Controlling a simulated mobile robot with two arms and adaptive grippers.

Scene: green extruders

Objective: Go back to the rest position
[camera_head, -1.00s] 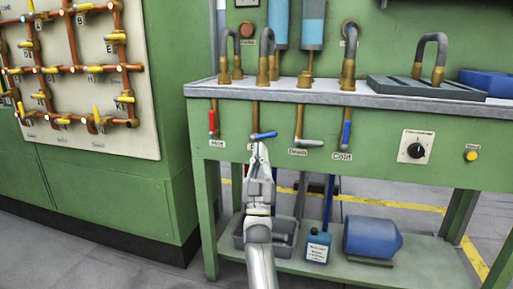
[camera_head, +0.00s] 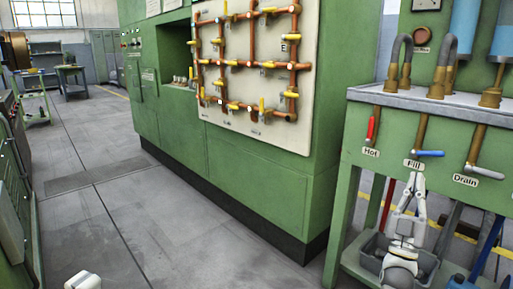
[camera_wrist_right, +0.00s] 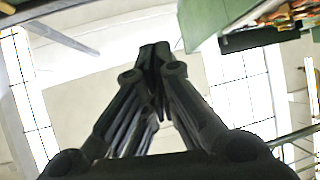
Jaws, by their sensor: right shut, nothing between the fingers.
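My right gripper (camera_head: 415,178) is in front of the green workbench (camera_head: 355,130), pointing up, just below the "Fill" label and the blue valve handle (camera_head: 428,153) in the head view. Its fingers are together with nothing between them. In the right wrist view the shut fingertips (camera_wrist_right: 155,52) point up toward a pale ceiling, and no handle shows near them. A small white part, probably of my left arm, shows at the bottom left edge of the head view. My left gripper's fingers are not seen.
A red "Hot" handle (camera_head: 371,127) and a pale "Drain" handle (camera_head: 484,171) flank the blue one. A grey bin (camera_head: 372,252) stands on the lower shelf. A green cabinet carries a pipe panel (camera_head: 270,135). The grey floor (camera_head: 150,215) at the left is largely clear.

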